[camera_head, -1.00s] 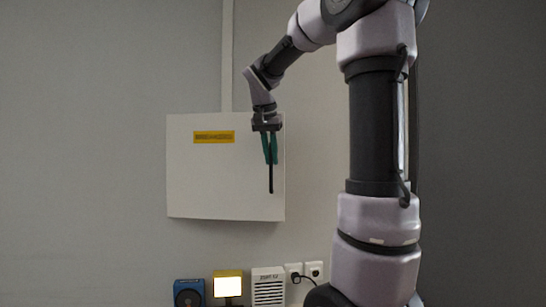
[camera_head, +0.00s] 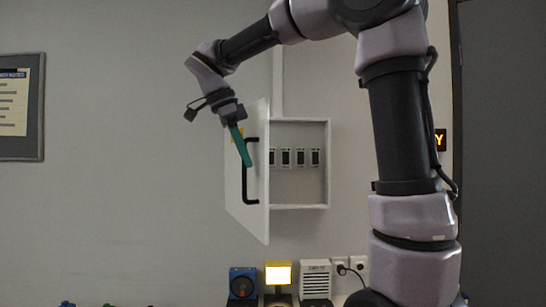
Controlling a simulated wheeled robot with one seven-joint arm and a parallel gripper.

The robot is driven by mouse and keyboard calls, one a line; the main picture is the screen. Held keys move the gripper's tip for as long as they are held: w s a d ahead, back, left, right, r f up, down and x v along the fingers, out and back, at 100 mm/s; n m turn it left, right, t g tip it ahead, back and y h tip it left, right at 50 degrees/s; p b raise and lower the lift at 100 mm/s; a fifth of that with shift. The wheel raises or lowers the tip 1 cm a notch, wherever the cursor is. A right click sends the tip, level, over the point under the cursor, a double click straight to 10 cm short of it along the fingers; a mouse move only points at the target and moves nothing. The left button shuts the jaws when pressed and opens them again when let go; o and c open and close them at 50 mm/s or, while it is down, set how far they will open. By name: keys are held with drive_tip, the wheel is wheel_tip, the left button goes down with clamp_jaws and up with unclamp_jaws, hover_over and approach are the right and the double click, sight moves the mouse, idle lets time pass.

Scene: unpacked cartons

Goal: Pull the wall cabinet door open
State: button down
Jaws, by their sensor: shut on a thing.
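The wall cabinet (camera_head: 327,165) is a white box on the wall, and its inside shows. Its white door (camera_head: 236,190) stands swung out to the left, well open. A black bar handle (camera_head: 247,202) runs upright on the door's face. My gripper (camera_head: 247,160), with green fingers, is shut on the upper part of this handle. The fingers overlap in this view, and the exact contact is partly hidden.
Several dark switches (camera_head: 286,158) sit in a row inside the cabinet. Below stand a blue device (camera_head: 242,283), a lit yellow lamp (camera_head: 278,274), a white vented box (camera_head: 315,279) and wall sockets (camera_head: 349,264). A framed notice (camera_head: 20,108) hangs at the left.

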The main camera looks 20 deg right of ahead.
drive_tip(key=a, duration=0.7)
drive_tip(key=shift+w+a+m, duration=0.35)
drive_tip(key=shift+m, duration=0.05)
drive_tip(key=c, duration=0.9)
unclamp_jaws()
drive_tip(key=shift+d+r, duration=0.1)
